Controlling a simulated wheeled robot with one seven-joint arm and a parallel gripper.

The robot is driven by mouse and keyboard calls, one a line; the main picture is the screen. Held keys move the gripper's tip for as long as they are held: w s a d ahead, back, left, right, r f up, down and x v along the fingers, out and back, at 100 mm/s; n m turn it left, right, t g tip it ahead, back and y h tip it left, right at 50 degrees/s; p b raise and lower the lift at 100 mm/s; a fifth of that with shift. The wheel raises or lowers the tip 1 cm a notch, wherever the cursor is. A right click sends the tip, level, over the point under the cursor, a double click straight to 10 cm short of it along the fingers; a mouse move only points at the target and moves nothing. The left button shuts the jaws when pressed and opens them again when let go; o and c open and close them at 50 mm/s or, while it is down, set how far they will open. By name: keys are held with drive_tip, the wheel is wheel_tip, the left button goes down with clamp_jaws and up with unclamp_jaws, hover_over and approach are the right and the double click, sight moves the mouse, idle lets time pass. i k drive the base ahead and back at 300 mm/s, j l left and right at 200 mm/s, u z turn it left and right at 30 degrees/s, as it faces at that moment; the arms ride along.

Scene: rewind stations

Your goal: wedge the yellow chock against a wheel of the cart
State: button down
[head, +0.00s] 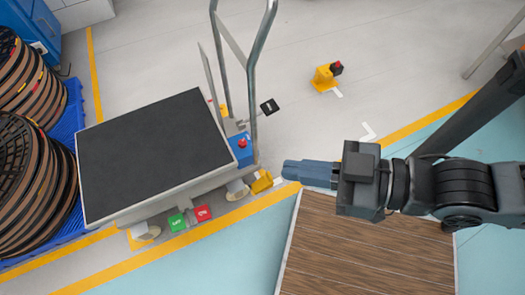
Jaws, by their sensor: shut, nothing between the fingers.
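The cart (150,150) has a black flat top and a grey tube handle and stands at left centre. A pale wheel (237,189) shows under its near right corner. A small yellow block that looks like the chock (262,182) is on the floor just right of that wheel. Whether it touches the wheel, I cannot tell. Another pale wheel (145,231) shows at the near left corner. My gripper (287,170) is shut and empty, pointing left, its tip just right of the yellow block.
A yellow piece with a red and black knob (326,77) stands on the floor farther back. Green (177,222) and red (202,213) pedals sit at the cart's near side. A wooden surface (365,245) lies below my arm. Blue pallets with reels (70,130) stand at left.

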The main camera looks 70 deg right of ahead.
sight(265, 182)
drive_tip(key=i+l+z, duration=0.1)
drive_tip(key=z, duration=1.35)
drive_tip(key=i+j+z, duration=0.15)
drive_tip(key=i+j, duration=0.05)
drive_tip(key=i, duration=0.1)
